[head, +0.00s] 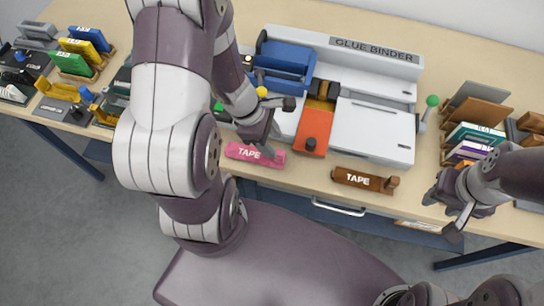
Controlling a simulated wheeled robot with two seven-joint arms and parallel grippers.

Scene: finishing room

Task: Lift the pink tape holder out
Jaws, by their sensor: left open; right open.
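The pink tape holder (246,153), labelled TAPE, sits near the table's front edge, left of the middle. My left gripper (276,132) is open just above and behind its right end. One fingertip comes close to the holder in the picture; I cannot tell if it touches. Nothing shows between the fingers. My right gripper (442,216) is open and empty at the front edge on the right, well away from the pink holder. A brown tape holder (358,180), also labelled TAPE, sits to the right of the pink one.
A glue binder (376,130) with an orange block (314,132) stands behind the tape holders. A green-knobbed lever (432,101) is on its right. Racks of coloured boxes (476,134) stand right, and more boxes (88,39) left. A drawer handle (338,208) shows below the edge.

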